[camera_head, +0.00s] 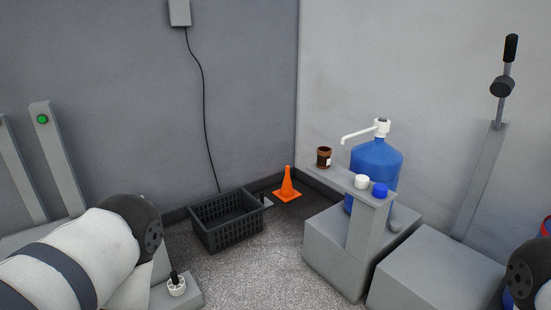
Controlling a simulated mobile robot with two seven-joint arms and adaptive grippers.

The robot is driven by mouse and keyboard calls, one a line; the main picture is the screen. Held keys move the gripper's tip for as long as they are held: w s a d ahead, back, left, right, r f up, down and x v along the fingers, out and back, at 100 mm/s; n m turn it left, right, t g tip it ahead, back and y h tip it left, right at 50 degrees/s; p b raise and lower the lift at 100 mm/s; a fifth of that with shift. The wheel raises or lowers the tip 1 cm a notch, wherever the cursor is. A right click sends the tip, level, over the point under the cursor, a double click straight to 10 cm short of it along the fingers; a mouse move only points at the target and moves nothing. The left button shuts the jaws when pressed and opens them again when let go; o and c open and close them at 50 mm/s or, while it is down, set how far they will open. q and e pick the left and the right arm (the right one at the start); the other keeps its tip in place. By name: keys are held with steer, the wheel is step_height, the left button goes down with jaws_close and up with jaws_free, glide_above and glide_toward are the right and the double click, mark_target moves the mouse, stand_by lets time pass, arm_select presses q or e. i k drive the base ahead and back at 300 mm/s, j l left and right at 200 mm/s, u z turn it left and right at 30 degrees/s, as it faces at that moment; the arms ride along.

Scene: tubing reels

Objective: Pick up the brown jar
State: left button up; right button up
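The brown jar (324,157) stands upright at the far left end of a narrow grey shelf (343,178), right of the middle of the head view. It has a dark rim and a pale label on its side. Its whole near side shows and nothing covers it. Neither of my grippers is in view, so I cannot see whether they are open or shut.
On the shelf also sit a white-capped item (362,181) and a blue-capped item (380,189). A blue water bottle with pump (377,160) stands behind.

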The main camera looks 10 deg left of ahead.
mark_target(323, 160)
steer(key=i+j+z, duration=0.2)
steer(key=i, duration=0.35)
steer(key=i+j+z, duration=0.2)
steer(key=i, duration=0.3)
steer(key=i+j+z, duration=0.2)
steer(key=i, duration=0.35)
steer(key=i+j+z, duration=0.15)
steer(key=i+j, duration=0.3)
